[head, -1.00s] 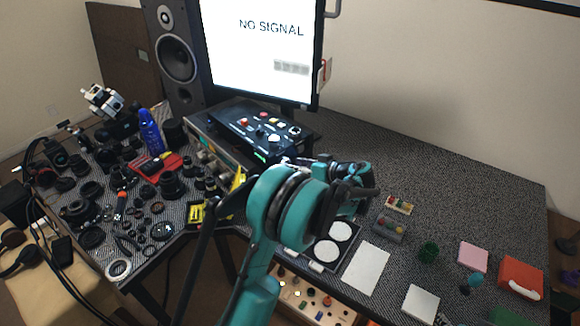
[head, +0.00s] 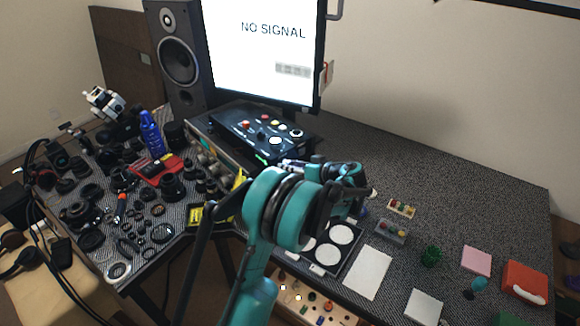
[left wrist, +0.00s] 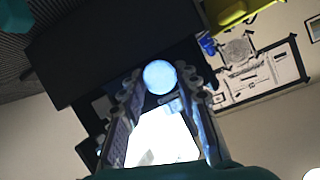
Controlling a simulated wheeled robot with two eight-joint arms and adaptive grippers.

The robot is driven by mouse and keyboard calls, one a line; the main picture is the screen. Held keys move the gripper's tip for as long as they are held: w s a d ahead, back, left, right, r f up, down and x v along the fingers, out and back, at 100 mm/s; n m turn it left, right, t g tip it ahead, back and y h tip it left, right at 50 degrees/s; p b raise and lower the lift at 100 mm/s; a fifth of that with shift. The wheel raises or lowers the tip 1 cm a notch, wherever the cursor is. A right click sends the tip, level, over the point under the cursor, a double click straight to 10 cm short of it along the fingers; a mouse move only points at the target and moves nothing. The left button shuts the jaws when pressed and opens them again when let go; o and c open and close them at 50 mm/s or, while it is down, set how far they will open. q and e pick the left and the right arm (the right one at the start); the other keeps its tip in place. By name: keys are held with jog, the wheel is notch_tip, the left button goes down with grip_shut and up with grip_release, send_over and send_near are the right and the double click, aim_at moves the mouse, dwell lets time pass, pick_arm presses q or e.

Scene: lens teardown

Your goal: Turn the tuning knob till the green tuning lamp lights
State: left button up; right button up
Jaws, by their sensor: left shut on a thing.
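A dark control box (head: 240,122) with several coloured buttons stands below the monitor; a small green glow (head: 262,157) shows low on its front edge. I cannot tell whether this glow is the tuning lamp. My left gripper (head: 292,163) is by the box's front right corner, its fingers largely hidden behind my teal wrist. In the left wrist view its two fingers (left wrist: 160,84) are on either side of a pale blue round knob (left wrist: 160,77), shut on it. The knob is hidden in the head view. My right gripper is not in view.
The monitor (head: 265,60) reads "NO SIGNAL". A speaker (head: 178,60) stands to its left. Lens parts and a blue bottle (head: 151,132) crowd the left of the table. A tray with white discs (head: 335,243) lies near my wrist. The table's back right is clear.

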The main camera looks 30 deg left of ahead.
pick_arm(q)
jog(key=shift+s+n+t+h, duration=0.15)
jog(key=shift+n+t+h, duration=0.25)
jog(key=shift+n+t, duration=1.2)
jog(key=shift+n, duration=0.4)
jog(key=o, duration=1.2)
jog(key=shift+g, duration=0.3)
jog(key=shift+c, duration=0.2)
jog(key=v, duration=1.2)
